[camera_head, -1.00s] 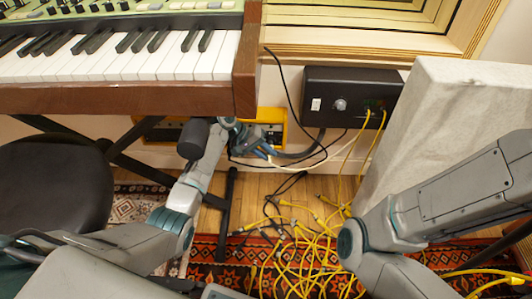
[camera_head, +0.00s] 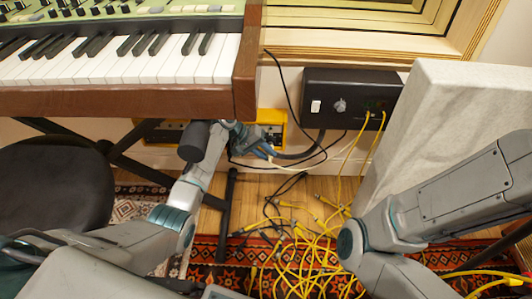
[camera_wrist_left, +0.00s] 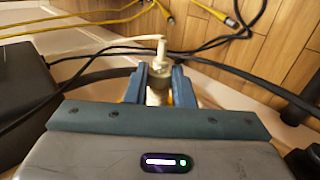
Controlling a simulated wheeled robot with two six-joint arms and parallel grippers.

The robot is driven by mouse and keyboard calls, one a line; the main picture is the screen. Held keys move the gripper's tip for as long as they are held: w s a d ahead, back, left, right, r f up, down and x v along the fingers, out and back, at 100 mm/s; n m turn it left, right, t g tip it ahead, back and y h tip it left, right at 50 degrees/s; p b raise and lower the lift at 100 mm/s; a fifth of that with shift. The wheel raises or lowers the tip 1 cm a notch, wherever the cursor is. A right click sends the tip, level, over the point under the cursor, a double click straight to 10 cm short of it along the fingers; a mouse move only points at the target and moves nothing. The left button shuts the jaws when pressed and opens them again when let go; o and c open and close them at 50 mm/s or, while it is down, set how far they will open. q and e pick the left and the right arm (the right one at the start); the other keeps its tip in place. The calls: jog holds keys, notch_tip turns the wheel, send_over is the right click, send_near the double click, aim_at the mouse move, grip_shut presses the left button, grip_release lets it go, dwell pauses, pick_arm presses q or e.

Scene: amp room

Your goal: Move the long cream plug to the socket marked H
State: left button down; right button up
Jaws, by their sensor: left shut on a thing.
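My left gripper (camera_head: 271,151) is shut on the cream plug, low in front of the wall under the keyboard's right end. In the left wrist view the cream plug (camera_wrist_left: 160,76) sits between the blue fingers (camera_wrist_left: 158,85), its pale cable bending off to the left. The head view shows only the pale cable (camera_head: 290,166) trailing right from the fingers. Yellow socket panels (camera_head: 271,124) are on the wall beside and behind the gripper. I cannot read any letter, so the socket marked H cannot be picked out. My right gripper is out of view.
A black wall box (camera_head: 350,97) with yellow cables stands right of the gripper. Tangled yellow cables (camera_head: 310,250) lie on the floor and rug. A keyboard (camera_head: 130,85) overhangs the area, its black stand (camera_head: 228,215) close by. A pale slab (camera_head: 440,130) bounds the right.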

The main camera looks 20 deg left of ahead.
pick_arm(q)
jog(key=shift+w, duration=0.25)
jog(key=c, duration=1.2)
grip_release()
jog(key=shift+o, duration=0.2)
jog(key=shift+s, duration=0.1)
